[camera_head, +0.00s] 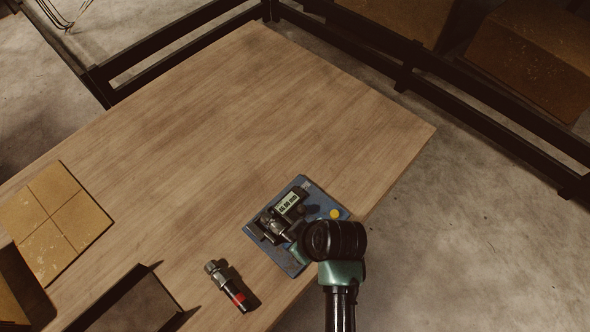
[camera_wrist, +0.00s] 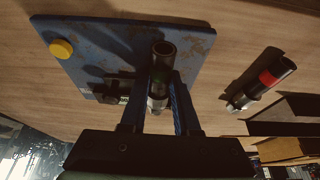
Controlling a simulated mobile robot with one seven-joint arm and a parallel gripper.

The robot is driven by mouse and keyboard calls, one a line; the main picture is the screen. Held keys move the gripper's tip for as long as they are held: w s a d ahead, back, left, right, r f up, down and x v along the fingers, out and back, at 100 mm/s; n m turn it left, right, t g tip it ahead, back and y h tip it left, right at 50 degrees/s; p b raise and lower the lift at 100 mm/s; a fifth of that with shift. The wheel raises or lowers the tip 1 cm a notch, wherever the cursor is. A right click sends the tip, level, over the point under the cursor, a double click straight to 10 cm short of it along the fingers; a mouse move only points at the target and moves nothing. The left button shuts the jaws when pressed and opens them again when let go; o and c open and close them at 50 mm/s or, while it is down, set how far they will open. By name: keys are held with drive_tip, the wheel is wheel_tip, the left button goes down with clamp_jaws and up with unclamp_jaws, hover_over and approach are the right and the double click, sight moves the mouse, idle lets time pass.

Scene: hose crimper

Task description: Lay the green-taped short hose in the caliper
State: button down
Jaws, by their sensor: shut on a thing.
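The caliper, a blue plate with a digital display (camera_head: 288,203), a yellow button and dark jaws, lies near the table's right edge. Its blue plate also shows in the wrist view (camera_wrist: 85,40). My gripper (camera_wrist: 160,100) is shut on a short dark hose (camera_wrist: 163,52) with a faint green band and a silver fitting. In the head view, the silver fitting (camera_head: 272,226) shows over the caliper beside the display, and my wrist covers part of the plate. I cannot tell whether the hose touches the caliper.
A second short hose with a red band (camera_head: 238,297) lies on the table left of the caliper; it also shows in the wrist view (camera_wrist: 267,79). A tan square board (camera_head: 50,220) and a dark box (camera_head: 130,305) are at lower left. The table's far part is clear.

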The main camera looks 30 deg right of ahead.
idle(0.8)
drive_tip(key=c, duration=0.6)
unclamp_jaws()
drive_tip(key=shift+o, duration=0.2)
drive_tip(key=shift+r+p, duration=3.95)
drive_tip(key=shift+p, duration=0.25)
